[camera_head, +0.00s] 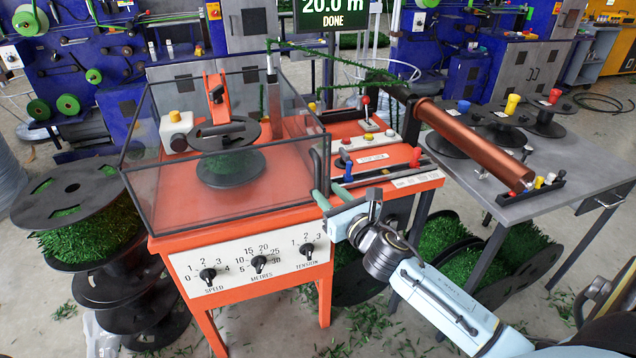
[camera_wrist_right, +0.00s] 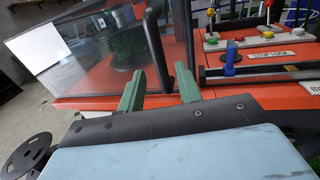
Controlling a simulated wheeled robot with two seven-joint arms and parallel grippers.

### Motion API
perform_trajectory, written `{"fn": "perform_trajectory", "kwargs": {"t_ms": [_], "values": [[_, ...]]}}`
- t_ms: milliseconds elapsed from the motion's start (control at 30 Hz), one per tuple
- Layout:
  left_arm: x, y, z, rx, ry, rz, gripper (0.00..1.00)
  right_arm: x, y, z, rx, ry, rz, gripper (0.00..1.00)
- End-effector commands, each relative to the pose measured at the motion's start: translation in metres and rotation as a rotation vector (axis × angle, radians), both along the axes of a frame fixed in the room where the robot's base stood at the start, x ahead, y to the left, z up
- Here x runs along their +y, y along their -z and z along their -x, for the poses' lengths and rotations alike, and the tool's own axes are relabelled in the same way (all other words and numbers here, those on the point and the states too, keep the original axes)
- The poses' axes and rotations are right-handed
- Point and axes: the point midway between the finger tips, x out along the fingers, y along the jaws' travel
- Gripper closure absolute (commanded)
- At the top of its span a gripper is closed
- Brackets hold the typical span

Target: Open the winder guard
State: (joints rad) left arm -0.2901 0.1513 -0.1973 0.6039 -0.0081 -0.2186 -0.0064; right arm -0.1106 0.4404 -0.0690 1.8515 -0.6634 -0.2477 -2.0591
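The winder guard (camera_head: 225,185) is a clear box with a dark frame. It sits down over the spool (camera_head: 230,165) on the orange winder (camera_head: 195,210). Its dark upright handle (camera_head: 316,165) is at the front right corner; it also shows in the right wrist view (camera_wrist_right: 153,45). My right gripper (camera_head: 328,192) is at this handle, its green fingers apart. In the right wrist view the handle stands between the two fingers (camera_wrist_right: 160,88), with gaps showing; whether either finger touches it I cannot tell. My left gripper is out of view.
A control panel (camera_head: 375,157) with levers and buttons lies right of the guard. A copper-coloured roll (camera_head: 475,140) and a grey table (camera_head: 570,160) stand further right. Stacked spools (camera_head: 85,225) stand at the left. Dials (camera_head: 258,263) line the winder's front. The display reads "DONE".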

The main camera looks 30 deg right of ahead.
Motion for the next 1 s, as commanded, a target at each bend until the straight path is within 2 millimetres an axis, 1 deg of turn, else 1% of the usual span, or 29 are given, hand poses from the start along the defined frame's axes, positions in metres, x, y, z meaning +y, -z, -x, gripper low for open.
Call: {"fn": "perform_trajectory", "kwargs": {"t_ms": [33, 100, 300, 500, 767, 1000], "values": [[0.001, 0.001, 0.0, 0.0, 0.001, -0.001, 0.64, -0.001, -0.001, -0.01, -0.003, 0.001, 0.0, 0.65], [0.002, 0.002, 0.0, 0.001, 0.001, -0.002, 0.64, -0.001, 0.0, -0.022, -0.002, 0.0, 0.0, 0.65], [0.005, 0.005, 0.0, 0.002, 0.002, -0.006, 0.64, -0.002, 0.0, -0.046, -0.002, 0.0, -0.001, 0.65], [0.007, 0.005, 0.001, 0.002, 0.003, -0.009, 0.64, -0.002, 0.0, -0.055, 0.0, 0.0, -0.002, 0.65], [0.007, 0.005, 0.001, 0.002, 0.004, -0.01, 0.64, -0.002, 0.0, -0.055, 0.0, 0.0, -0.002, 0.65], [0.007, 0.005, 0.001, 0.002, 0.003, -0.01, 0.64, -0.002, 0.0, -0.055, 0.0, 0.0, -0.002, 0.97]]}}
